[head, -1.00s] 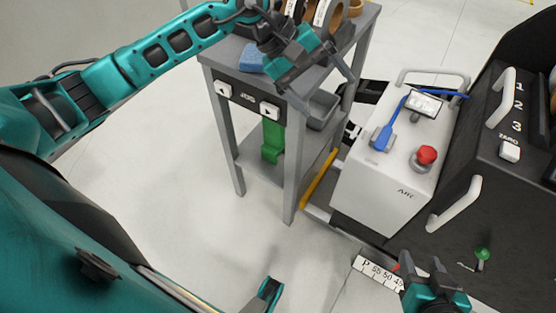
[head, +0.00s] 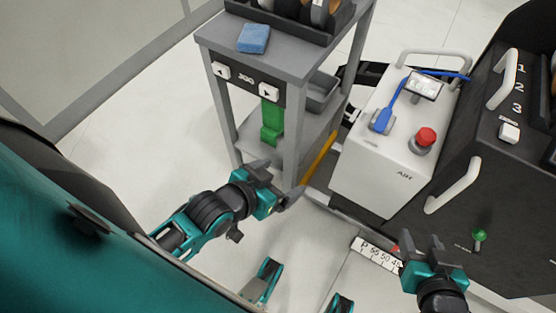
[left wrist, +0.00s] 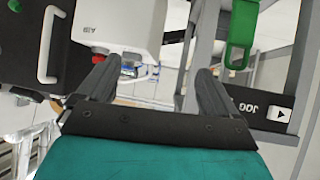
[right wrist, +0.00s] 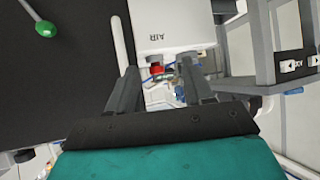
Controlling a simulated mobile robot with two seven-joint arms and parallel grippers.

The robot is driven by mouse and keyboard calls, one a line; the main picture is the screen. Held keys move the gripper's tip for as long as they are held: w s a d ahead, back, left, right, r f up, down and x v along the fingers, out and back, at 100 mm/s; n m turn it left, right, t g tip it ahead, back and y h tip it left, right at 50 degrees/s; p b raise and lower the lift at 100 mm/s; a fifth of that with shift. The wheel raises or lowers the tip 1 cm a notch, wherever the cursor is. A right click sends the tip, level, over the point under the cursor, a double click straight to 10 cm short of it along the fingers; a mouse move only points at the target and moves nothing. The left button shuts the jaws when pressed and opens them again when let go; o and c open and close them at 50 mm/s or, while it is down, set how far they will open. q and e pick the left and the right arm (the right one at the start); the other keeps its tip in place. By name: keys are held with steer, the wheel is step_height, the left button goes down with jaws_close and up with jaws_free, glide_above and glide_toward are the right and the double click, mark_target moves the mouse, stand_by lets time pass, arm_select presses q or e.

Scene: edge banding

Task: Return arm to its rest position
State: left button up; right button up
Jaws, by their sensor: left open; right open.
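My left gripper (head: 276,182) is open and empty in the head view, low in front of the grey cart's front leg. Its two dark fingers (left wrist: 152,85) stand apart in the left wrist view with nothing between them. My right gripper (head: 422,244) is open and empty at the lower right of the head view, beside the black machine and above the end of the ruler strip. Its fingers also stand apart in the right wrist view (right wrist: 162,85).
The grey cart (head: 290,55) carries a blue sponge (head: 254,38) on top and a green part (head: 271,122) below. A white box (head: 385,150) with a red button (head: 424,139) stands beside the black machine (head: 490,185). A ruler strip (head: 376,254) lies low. Floor at left is clear.

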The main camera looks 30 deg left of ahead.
arm_select(q)
steer(key=shift+y, duration=0.4)
steer(key=r+p, duration=0.1)
steer(key=p, duration=0.1)
steer(key=s+a+r+p, duration=0.1)
steer(key=p, duration=0.2)
steer(key=a+r+p, duration=0.1)
steer(key=r+p, duration=0.1)
steer(key=shift+s+a, duration=0.15)
steer(key=shift+a, duration=0.05)
arm_select(e)
steer(key=shift+h, duration=0.4)
steer(key=r, duration=0.1)
steer(key=s+d+r, duration=0.1)
steer(key=d+r, duration=0.1)
steer(key=shift+s+d+r, duration=0.25)
steer(key=shift+s+r, duration=0.05)
